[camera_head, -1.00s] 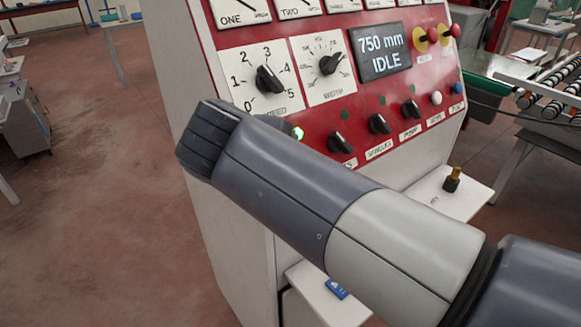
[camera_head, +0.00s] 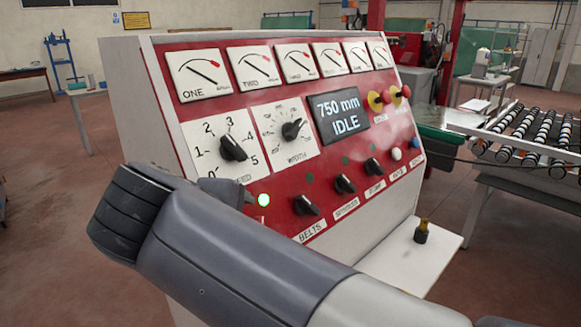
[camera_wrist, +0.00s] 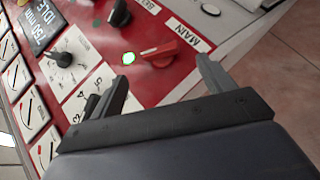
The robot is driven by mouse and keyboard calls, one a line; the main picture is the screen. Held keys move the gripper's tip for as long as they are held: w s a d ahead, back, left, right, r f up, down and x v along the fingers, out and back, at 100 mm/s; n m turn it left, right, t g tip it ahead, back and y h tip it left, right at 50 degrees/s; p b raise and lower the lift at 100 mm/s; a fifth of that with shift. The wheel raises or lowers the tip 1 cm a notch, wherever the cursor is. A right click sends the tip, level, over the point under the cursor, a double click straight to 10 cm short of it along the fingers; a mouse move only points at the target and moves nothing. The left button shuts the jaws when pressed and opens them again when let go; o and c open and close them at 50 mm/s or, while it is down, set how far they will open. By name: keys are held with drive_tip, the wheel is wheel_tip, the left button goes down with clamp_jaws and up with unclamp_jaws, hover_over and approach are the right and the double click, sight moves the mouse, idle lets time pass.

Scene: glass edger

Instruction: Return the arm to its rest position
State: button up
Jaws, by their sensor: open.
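My arm, grey and white, crosses the lower part of the head view in front of a red and white control panel (camera_head: 335,215). I cannot tell the exact gap between fingers and knob.
The panel's display (camera_head: 341,114) reads 750 mm IDLE. Black knobs, gauges and red mushroom buttons (camera_head: 387,98) fill the panel. A white shelf (camera_head: 410,262) holds a small black and brass piece (camera_head: 421,232). A roller conveyor (camera_head: 530,140) stands at right; open floor lies at left.

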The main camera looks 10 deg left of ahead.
drive_tip(key=p+x, duration=0.1)
drive_tip(key=x, duration=0.8)
drive_tip(key=shift+w+d+f, duration=0.1)
drive_tip(key=shift+w+f, duration=0.05)
